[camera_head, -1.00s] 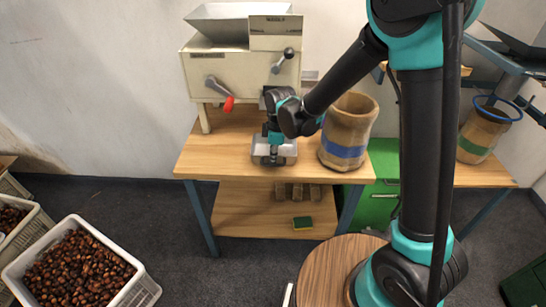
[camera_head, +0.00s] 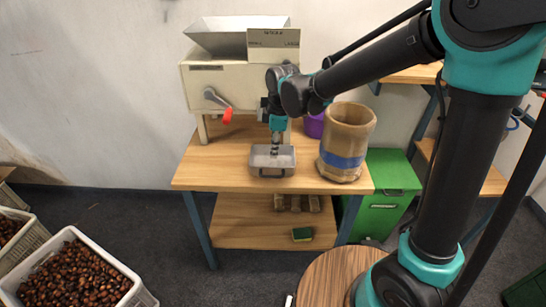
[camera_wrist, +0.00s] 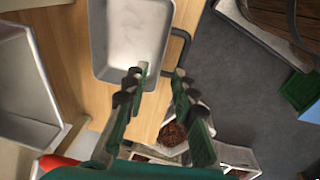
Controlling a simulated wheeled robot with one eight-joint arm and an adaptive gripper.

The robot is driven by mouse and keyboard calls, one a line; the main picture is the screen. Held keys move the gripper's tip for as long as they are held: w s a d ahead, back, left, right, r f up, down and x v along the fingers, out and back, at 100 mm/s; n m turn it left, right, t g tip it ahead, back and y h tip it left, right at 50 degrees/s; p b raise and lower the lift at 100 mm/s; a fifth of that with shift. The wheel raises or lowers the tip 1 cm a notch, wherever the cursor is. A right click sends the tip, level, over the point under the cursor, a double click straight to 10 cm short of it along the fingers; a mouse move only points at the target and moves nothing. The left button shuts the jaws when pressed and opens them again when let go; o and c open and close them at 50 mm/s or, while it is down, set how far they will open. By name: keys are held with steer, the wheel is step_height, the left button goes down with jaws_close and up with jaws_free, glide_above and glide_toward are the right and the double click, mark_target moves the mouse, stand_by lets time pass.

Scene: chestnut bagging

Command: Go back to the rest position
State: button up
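My gripper (camera_wrist: 156,88) is open in the wrist view, with nothing between its fingers. In the head view my gripper (camera_head: 275,150) points down just above a small grey metal tray (camera_head: 272,171) on the wooden table. The tray also shows in the wrist view (camera_wrist: 128,35) with an empty, pale inside and a dark handle. The cream machine (camera_head: 240,85) with a hopper and a red-tipped lever stands behind. A burlap sack with a blue band (camera_head: 346,140) stands upright on the table, right of the tray.
Crates of chestnuts (camera_head: 75,275) stand on the floor at left. A green bin (camera_head: 385,195) is right of the table (camera_head: 215,178), with a purple container (camera_head: 314,126) behind the sack. The floor between crates and table is clear.

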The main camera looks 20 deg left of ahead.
steer(key=shift+d+r, duration=0.1)
steer(key=shift+r, duration=0.7)
steer(key=shift+d, duration=0.1)
steer(key=s+d+f+m+t, duration=0.1)
steer(key=d+m, duration=0.5)
steer(key=d, duration=0.6)
steer(key=s+d+f+m+t, duration=0.1)
steer(key=s+d+f+m, duration=0.3)
steer(key=d+m, duration=0.3)
steer(key=s+d+f+m+t+h, duration=0.1)
steer(key=d+m, duration=0.6)
steer(key=d, duration=1.1)
steer(key=s+f, duration=0.1)
steer(key=s, duration=0.1)
steer(key=shift+s+f+t, duration=0.15)
steer(key=shift+s+t, duration=0.15)
